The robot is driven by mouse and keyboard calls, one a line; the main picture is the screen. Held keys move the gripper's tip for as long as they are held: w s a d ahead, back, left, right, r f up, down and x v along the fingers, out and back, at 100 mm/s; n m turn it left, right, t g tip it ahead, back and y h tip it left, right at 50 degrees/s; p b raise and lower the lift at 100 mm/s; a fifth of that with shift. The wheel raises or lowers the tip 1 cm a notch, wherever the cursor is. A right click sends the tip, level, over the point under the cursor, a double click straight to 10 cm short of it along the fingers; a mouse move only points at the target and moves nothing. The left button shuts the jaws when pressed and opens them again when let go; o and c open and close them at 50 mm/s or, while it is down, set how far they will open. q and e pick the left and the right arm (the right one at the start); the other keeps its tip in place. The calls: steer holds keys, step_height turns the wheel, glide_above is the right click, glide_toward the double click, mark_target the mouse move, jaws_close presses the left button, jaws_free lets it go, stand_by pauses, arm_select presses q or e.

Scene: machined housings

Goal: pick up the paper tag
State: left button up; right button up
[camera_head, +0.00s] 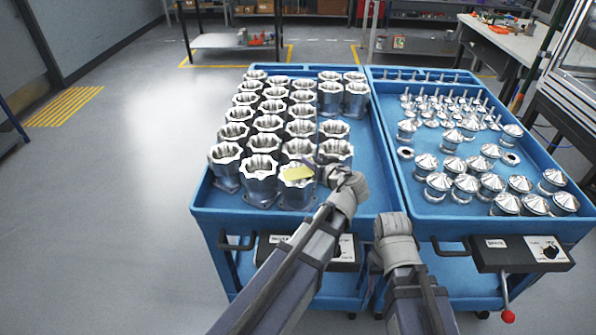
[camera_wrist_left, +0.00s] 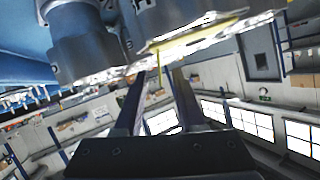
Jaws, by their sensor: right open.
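The yellow paper tag (camera_head: 297,174) lies across the top of a silver housing (camera_head: 296,190) at the front of the left cart. In the left wrist view, its thin yellow edge (camera_wrist_left: 197,38) shows beyond the fingertips, with a narrow yellow strip hanging from it. My left gripper (camera_head: 318,164) is just right of the tag in the head view. In the wrist view its two fingers (camera_wrist_left: 159,75) stand apart, with no object visibly clamped between them. My right gripper (camera_head: 392,224) is by the front edge between the carts, away from the tag; its fingertips are hidden.
Fluted silver housings (camera_head: 234,131) stand in close rows around the tag on the blue left cart (camera_head: 375,170). The right cart (camera_head: 415,207) holds many cone-topped parts (camera_head: 465,184).

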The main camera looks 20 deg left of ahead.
arm_select(q)
steer(key=shift+a, duration=0.1)
jaws_close()
stand_by(0.6)
step_height(320, 180, up, 10)
steer(key=p, duration=1)
